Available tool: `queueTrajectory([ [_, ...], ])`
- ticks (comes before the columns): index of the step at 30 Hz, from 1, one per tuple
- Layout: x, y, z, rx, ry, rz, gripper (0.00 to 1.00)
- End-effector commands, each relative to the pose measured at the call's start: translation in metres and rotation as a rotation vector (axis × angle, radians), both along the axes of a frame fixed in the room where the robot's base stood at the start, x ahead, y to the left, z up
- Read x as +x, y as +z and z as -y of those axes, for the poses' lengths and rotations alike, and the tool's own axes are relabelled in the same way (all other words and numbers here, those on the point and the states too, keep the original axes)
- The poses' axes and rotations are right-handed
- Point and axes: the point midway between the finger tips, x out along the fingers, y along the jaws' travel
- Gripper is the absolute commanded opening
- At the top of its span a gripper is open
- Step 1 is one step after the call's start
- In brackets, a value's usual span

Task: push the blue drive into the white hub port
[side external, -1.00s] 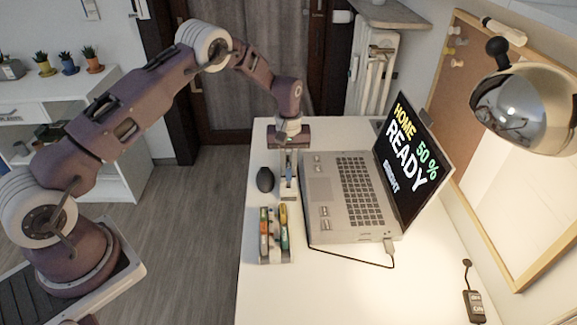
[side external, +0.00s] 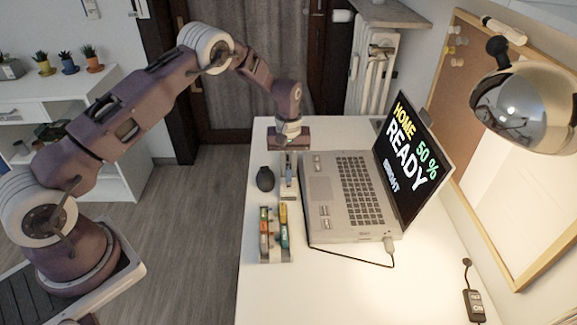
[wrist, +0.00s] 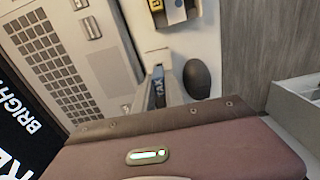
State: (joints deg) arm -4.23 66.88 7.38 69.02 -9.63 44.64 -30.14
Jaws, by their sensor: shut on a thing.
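My gripper (side external: 288,178) points down beside the left edge of the laptop in the side view. It is shut on the blue drive (wrist: 158,88), whose dark blue face with pale lettering shows between the fingers in the wrist view. In the side view the drive is only a small blue sliver (side external: 289,173). A pale piece (side external: 288,193) shows at the fingertips; I cannot tell whether it is finger or the white hub. The port is not visible, so I cannot tell whether the drive touches it.
The open laptop (side external: 340,190) stands close on the right. A black mouse (side external: 265,179) is just left of my gripper. A tray (side external: 274,259) of several coloured drives lies nearer the camera. A cable (side external: 350,262) runs along the laptop's front.

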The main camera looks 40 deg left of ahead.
Motion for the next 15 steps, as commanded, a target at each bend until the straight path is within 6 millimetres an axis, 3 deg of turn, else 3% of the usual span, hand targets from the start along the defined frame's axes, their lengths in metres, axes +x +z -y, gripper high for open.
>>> queueTrajectory([
  [15,0.0,-0.013,0.0,-0.001,0.0,-0.001,0.0],
])
